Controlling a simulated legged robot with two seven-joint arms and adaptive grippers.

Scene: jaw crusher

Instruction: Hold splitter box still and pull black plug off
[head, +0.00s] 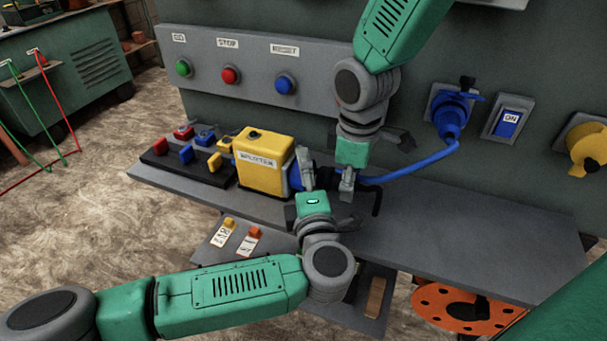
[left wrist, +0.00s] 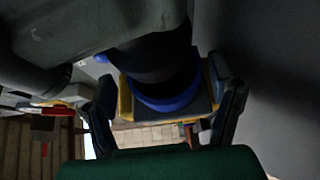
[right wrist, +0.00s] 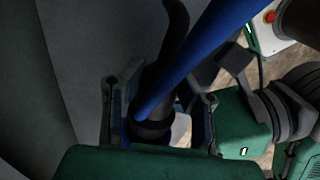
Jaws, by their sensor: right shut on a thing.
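The yellow splitter box (head: 265,160) stands on the grey shelf, with a blue socket (head: 296,176) on its right side. My left gripper (head: 326,192) is open at the box's right end; in the left wrist view its fingers stand apart with the box (left wrist: 126,100) and a blue ring (left wrist: 170,103) showing between and beyond them. I cannot tell whether they touch the box. My right gripper (head: 348,176) points down and is shut on the black plug (right wrist: 150,130), which carries a blue cable (head: 415,167). The plug is mostly hidden in the head view; whether it still sits in the socket is unclear.
The grey shelf (head: 450,235) is clear to the right. The blue cable runs to a blue wall plug (head: 450,120). A black block with colored plugs (head: 185,165) sits left of the box. Green, red and blue buttons (head: 230,76) are on the panel above.

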